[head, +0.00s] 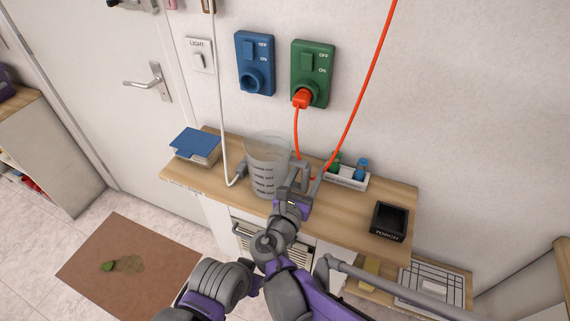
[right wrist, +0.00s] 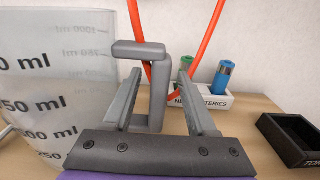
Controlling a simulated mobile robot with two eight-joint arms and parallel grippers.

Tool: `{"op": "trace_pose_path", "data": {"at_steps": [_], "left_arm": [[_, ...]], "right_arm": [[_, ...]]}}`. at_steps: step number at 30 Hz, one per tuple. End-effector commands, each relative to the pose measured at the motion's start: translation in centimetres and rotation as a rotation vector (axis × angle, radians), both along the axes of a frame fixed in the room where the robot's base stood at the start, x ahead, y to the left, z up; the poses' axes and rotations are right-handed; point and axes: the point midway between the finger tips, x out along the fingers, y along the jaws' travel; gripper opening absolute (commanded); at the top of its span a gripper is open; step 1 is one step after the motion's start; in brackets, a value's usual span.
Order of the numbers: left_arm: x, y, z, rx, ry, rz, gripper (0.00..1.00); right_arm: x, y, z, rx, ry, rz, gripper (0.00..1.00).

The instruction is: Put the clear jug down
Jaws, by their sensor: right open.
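The clear jug (head: 268,168) stands upright on the wooden counter (head: 350,219), its grey handle (head: 302,172) toward the right. In the right wrist view the jug (right wrist: 55,95) shows its ml markings at the left. My right gripper (head: 294,190) is at the handle. In the right wrist view my right gripper (right wrist: 165,105) is open, with its fingers apart on either side of the upright part of the handle (right wrist: 158,90). I cannot tell whether a finger touches it. My left gripper cannot be made out in the head view.
A battery box (head: 346,179) with green and blue batteries and a black torch tray (head: 389,222) stand right of the jug. A blue-covered stack (head: 196,145) lies left. An orange cord (head: 367,90) runs behind the handle; a white cord (head: 219,90) ends left of the jug.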

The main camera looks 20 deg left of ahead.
Motion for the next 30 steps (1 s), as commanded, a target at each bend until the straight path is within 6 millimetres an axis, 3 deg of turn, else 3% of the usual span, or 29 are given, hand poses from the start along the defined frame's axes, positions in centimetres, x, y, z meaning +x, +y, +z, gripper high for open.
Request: {"op": "trace_pose_path", "data": {"at_steps": [4,14,30], "left_arm": [[-0.06,0.0,-0.04,0.0,0.0,0.0,0.5],[-0.04,0.0,-0.03,0.0,0.0,0.0,0.5],[-0.04,0.0,-0.03,0.0,0.0,0.0,0.5]], "right_arm": [[-0.03,0.01,0.0,0.0,0.0,0.0,0.57],[-0.01,0.01,0.0,0.0,0.0,0.0,0.0],[-0.01,0.01,0.01,0.0,0.0,0.0,0.0]]}}
